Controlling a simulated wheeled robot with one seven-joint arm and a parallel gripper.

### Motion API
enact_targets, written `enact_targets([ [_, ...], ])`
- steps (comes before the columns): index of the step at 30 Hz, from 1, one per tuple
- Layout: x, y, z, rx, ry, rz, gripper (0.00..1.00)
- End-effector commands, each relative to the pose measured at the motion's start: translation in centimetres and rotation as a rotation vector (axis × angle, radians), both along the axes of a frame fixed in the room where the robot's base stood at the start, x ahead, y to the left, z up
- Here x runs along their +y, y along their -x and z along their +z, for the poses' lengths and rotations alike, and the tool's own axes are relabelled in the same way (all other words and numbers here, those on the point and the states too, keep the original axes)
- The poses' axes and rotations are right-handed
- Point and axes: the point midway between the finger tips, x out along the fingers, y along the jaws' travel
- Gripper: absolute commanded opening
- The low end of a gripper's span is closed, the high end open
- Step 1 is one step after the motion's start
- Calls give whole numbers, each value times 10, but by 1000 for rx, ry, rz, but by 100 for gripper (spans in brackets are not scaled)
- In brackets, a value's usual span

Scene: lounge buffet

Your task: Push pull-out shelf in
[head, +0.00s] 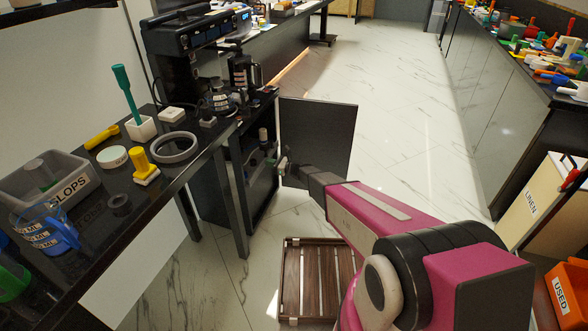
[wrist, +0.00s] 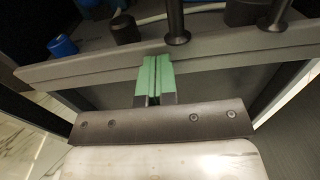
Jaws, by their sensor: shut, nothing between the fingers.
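The pull-out shelf (wrist: 228,43) shows in the wrist view as a grey tray with a raised front rim, with dark and blue items standing behind it. In the head view its dark front (head: 262,187) is at the opening of the black cabinet under the counter, partly hidden. My gripper (wrist: 153,78) is shut and empty, its green fingertips together at the middle of the shelf's front. I cannot tell whether they touch it. In the head view my gripper (head: 283,164) is at the cabinet opening, in front of the open door.
The open cabinet door (head: 320,135) stands out to the right of the opening. A table leg (head: 232,205) is close on the left. A slatted wooden crate (head: 290,285) lies on the floor below my arm. The marble aisle (head: 400,120) beyond is clear.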

Motion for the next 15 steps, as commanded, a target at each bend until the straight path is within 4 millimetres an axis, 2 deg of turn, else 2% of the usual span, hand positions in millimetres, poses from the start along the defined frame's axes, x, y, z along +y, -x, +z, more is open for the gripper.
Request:
enact_targets([
  [15, 6, -2, 0, 0, 0, 2, 0],
])
